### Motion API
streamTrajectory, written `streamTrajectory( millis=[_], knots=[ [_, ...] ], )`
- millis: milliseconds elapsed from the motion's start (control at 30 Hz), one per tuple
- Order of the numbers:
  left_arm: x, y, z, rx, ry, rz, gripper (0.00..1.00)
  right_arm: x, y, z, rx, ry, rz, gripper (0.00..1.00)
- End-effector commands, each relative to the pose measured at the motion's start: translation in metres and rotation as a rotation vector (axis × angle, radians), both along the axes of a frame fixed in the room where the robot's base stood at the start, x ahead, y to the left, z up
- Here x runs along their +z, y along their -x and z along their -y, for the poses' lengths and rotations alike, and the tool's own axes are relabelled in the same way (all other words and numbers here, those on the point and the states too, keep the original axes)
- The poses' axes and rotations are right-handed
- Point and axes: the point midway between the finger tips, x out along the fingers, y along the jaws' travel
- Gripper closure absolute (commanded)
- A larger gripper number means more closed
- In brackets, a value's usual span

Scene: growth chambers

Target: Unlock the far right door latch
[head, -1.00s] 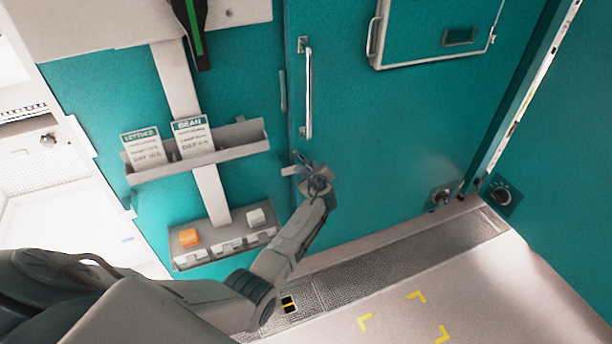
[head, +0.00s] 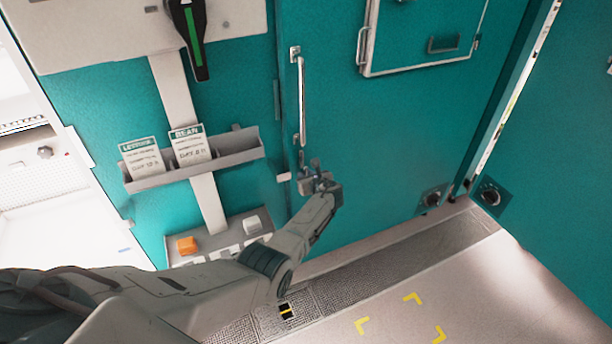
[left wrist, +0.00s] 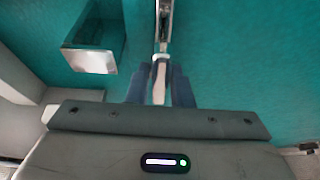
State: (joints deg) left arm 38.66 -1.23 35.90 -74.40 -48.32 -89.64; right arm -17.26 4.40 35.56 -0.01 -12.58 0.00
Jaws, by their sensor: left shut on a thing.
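A teal door (head: 380,130) carries a long vertical metal handle (head: 302,100) near its left edge. My left gripper (head: 314,176) is at the door just below the handle's lower end. In the left wrist view its two dark fingers (left wrist: 160,90) are shut on a short pale latch lever (left wrist: 158,82). The lever lines up with the handle (left wrist: 163,25) above it; whether they are joined is unclear. A small pale block (head: 284,177) sits at the door edge left of the gripper; in the wrist view a teal block with a pale end (left wrist: 92,60) stands left of the fingers.
A label rack (head: 190,172) with two cards and a button panel (head: 250,228) are left of the door. A framed hatch (head: 420,40) is upper right. A round knob (head: 490,196) is on the right wall. The floor (head: 400,290) with yellow corner marks is clear.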

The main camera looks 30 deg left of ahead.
Motion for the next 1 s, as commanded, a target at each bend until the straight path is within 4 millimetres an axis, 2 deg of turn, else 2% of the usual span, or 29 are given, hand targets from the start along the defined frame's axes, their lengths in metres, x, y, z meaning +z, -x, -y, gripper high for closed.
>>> streamTrajectory(
  millis=[400,433,500,533,833,1000],
  knots=[
    [0.0002,0.0000,-0.0004,0.001,-0.005,-0.004,1.00,-0.0001,0.0015,0.0011,0.001,0.001,-0.003,0.64],
    [0.0002,0.0000,-0.0004,0.001,-0.005,-0.004,0.76,0.0000,0.0011,0.0014,0.001,0.001,-0.003,0.64],
    [0.0002,0.0000,-0.0003,0.001,-0.005,-0.004,0.62,0.0001,0.0003,0.0022,0.001,0.002,-0.002,0.64],
    [0.0001,0.0000,-0.0002,0.000,-0.004,-0.003,0.59,0.0002,0.0001,0.0026,0.001,0.003,-0.002,0.64],
    [0.0003,0.0006,0.0007,0.000,-0.003,-0.004,0.59,0.0007,-0.0008,0.0046,0.001,0.005,0.000,0.64],
    [0.0044,0.0072,0.0091,-0.001,-0.003,-0.003,0.59,0.0047,-0.0011,0.0045,0.001,0.005,0.000,0.64]
  ],
)
